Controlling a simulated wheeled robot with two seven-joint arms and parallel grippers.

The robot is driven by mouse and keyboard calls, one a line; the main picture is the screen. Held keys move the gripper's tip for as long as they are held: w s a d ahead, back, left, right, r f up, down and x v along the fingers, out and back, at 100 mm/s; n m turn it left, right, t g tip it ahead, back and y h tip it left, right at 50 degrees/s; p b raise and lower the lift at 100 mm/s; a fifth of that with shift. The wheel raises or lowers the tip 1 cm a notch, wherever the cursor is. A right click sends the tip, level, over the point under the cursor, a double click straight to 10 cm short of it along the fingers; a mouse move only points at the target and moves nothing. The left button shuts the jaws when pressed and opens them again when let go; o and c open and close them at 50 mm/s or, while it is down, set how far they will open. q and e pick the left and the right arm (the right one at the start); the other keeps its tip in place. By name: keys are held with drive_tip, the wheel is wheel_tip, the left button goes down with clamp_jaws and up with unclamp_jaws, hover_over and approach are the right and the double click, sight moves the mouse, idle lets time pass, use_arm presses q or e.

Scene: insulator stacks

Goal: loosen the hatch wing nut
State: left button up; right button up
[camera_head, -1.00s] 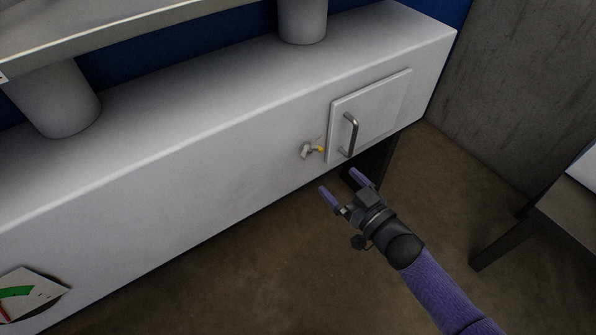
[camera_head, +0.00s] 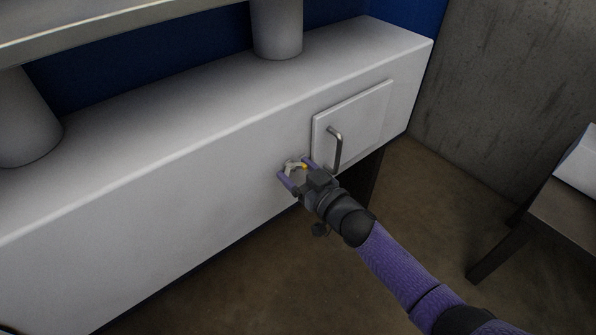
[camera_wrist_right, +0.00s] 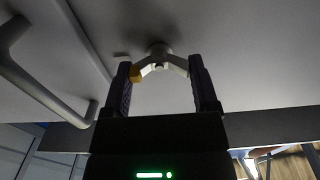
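The wing nut (camera_head: 292,166) is pale with a yellow tip and sits on the white cabinet front, just left of the hatch (camera_head: 355,118). The hatch is a flat white panel, flush against the cabinet, with a grey bar handle (camera_head: 336,148). My right gripper (camera_head: 294,170) is open, with its purple fingers on either side of the wing nut. In the right wrist view the wing nut (camera_wrist_right: 160,59) lies between the fingertips of the right gripper (camera_wrist_right: 160,80), its wings spanning most of the gap. I cannot tell whether the fingers touch it. My left gripper is not in view.
The long white cabinet (camera_head: 150,190) carries grey cylindrical columns (camera_head: 277,28) on top. The hatch handle also shows close beside the fingers in the right wrist view (camera_wrist_right: 38,85). A dark table (camera_head: 545,215) stands at the right by a concrete wall (camera_head: 500,80).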

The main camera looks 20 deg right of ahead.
drive_tip(key=c, duration=0.7)
drive_tip(key=shift+o, duration=0.2)
